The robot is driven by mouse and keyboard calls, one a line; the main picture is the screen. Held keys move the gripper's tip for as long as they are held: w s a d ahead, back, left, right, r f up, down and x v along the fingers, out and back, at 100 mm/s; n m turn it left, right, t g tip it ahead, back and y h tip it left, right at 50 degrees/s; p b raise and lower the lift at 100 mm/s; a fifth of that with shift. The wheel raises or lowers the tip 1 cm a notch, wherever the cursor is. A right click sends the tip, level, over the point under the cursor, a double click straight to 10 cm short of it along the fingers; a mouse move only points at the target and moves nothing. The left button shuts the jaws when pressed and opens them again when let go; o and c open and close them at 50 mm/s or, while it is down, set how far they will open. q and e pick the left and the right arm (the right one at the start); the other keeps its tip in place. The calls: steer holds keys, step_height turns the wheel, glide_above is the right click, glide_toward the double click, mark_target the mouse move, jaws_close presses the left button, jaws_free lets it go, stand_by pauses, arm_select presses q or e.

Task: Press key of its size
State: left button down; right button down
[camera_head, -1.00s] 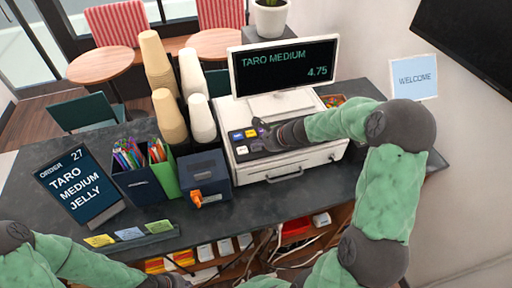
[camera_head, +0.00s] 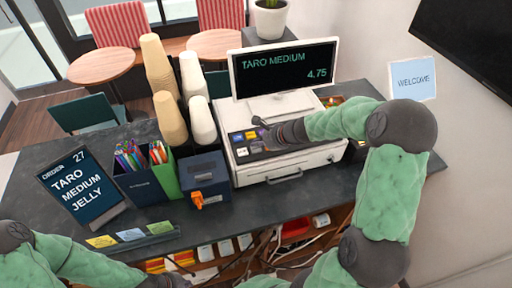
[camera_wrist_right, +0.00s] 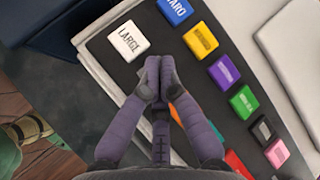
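The register screen (camera_head: 284,68) reads TARO MEDIUM 4.75. The order sign (camera_head: 79,188) reads ORDER 27, TARO MEDIUM JELLY. The keypad (camera_head: 243,144) lies on the register's top. My right gripper (camera_head: 264,129) is over it, fingertips together and empty. In the right wrist view, the fingertips (camera_wrist_right: 153,75) are beside the white LARGE key (camera_wrist_right: 128,40), hiding part of the keypad; I cannot tell whether they touch a key. The blue TARO key (camera_wrist_right: 175,11) is above them. An orange key (camera_wrist_right: 176,116) is partly hidden. My left gripper (camera_head: 172,282) is at the bottom edge, its fingers not clear.
Yellow (camera_wrist_right: 200,40), purple (camera_wrist_right: 223,71), green (camera_wrist_right: 243,101) and pink (camera_wrist_right: 277,153) keys line the keypad's right side. Cup stacks (camera_head: 170,118), a straw box (camera_head: 140,180) and a dark box with an orange part (camera_head: 205,177) stand left of the register. The front counter is mostly clear.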

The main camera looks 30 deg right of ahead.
mark_target(258, 150)
step_height(258, 150, up, 5)
steer(key=p, duration=0.4)
stand_by(0.4)
steer(key=shift+f, duration=0.1)
stand_by(0.7)
